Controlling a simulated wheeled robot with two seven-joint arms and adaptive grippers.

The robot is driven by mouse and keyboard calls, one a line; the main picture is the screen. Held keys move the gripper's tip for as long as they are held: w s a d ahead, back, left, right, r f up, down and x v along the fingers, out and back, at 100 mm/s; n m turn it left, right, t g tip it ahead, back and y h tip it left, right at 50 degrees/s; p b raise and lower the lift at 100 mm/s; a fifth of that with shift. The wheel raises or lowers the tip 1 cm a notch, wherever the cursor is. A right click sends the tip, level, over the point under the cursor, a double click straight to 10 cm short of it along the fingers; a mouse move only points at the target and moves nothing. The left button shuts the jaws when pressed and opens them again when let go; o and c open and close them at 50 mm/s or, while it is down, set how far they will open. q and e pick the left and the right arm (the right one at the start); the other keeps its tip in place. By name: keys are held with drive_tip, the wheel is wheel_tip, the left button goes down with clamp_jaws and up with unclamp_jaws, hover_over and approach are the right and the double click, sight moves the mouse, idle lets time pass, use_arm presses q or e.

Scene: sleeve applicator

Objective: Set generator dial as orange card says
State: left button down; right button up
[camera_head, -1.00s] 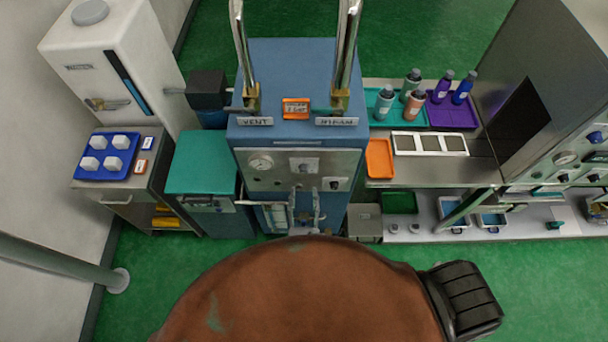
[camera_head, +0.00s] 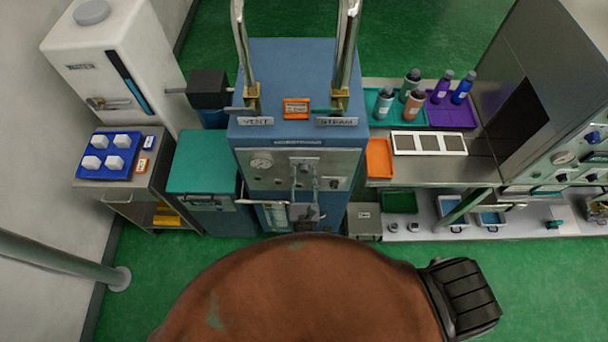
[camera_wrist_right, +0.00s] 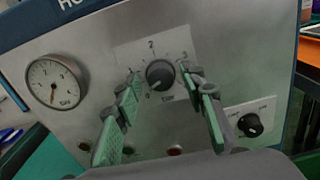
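The blue generator (camera_head: 290,75) stands in the middle, with a grey front panel. An orange card (camera_head: 296,108) lies on its top; its writing is too small to read. In the right wrist view the dark round dial (camera_wrist_right: 160,74) sits on a pale plate with a "2" above it; its exact setting is hard to tell. My right gripper (camera_wrist_right: 160,82) is open, its green-padded fingers on either side of the dial; I cannot tell if they touch it. In the head view the right gripper (camera_head: 304,172) is small in front of the panel. My left gripper is not in view.
A gauge (camera_wrist_right: 55,83) is left of the dial, and a smaller black knob (camera_wrist_right: 250,125) is at lower right. Two metal pipes rise from the generator's top. A teal box (camera_head: 203,162) stands on the left, and a bench with an orange tray (camera_head: 379,158) on the right.

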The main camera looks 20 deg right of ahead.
clamp_jaws()
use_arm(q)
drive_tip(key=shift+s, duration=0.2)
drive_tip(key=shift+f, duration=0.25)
